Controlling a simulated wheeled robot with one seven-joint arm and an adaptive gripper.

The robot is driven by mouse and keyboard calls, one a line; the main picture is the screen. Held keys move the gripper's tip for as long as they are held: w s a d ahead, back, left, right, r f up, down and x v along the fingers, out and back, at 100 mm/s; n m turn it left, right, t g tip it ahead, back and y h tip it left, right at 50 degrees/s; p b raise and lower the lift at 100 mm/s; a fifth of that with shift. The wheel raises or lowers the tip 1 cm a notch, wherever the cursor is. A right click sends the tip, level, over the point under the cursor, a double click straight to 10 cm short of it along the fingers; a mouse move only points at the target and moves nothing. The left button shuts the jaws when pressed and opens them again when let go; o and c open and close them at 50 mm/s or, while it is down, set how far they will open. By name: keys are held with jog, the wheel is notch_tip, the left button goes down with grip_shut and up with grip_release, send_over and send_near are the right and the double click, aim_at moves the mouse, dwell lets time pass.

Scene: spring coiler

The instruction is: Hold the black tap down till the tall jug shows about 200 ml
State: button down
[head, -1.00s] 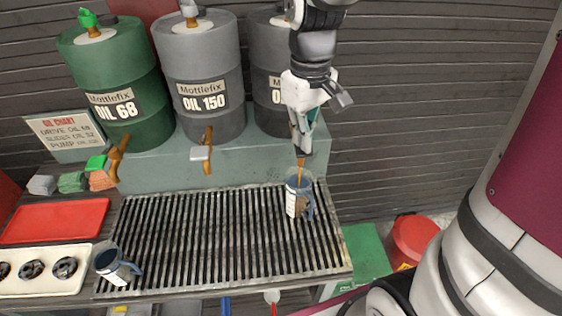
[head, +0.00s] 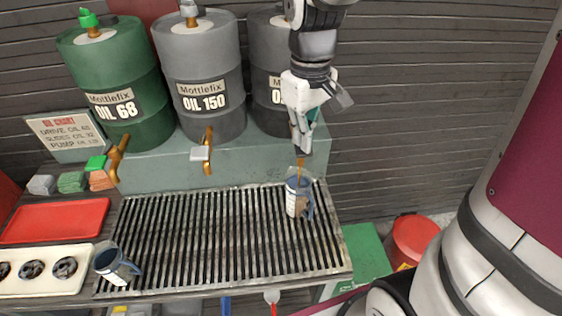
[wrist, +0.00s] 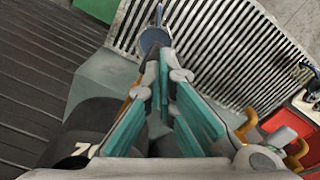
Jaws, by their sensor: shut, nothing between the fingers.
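A jug with a white scale panel and blue handle (head: 292,203) stands upright on the grate under the right-hand grey drum. A thin amber stream (head: 299,172) falls into it. Brown oil shows low behind its panel; the scale is too small to read. My gripper (head: 302,152) is shut and empty, pointing down just above the stream at that drum's outlet. The black tap is hidden behind my fingertips, so contact cannot be made out. In the wrist view, my fingers (wrist: 164,65) are close together, with the jug's round mouth (wrist: 153,40) just beyond them.
A second jug (head: 108,262) stands at the grate's front left. The green drum (head: 115,80) and the middle grey drum (head: 200,65) have brass taps (head: 208,150). A red tray (head: 55,222) lies left. The middle of the grate (head: 210,235) is clear.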

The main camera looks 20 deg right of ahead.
dwell(0.4)
jog(key=shift+r+p, duration=2.4)
jog(key=shift+r, duration=1.1)
jog(key=s+r+m+t, duration=0.2)
jog(key=s+r, duration=0.2)
jog(key=s, duration=0.4)
jog(key=s+r+m+t, duration=0.1)
jog(key=s+r+t, duration=0.2)
jog(key=s, duration=0.6)
notch_tip(320, 180, up, 2)
jog(key=shift+r+m+t, duration=0.25)
jog(key=shift+m+t, duration=0.05)
jog(key=shift+m, duration=0.1)
jog(key=c, duration=2.4)
grip_release()
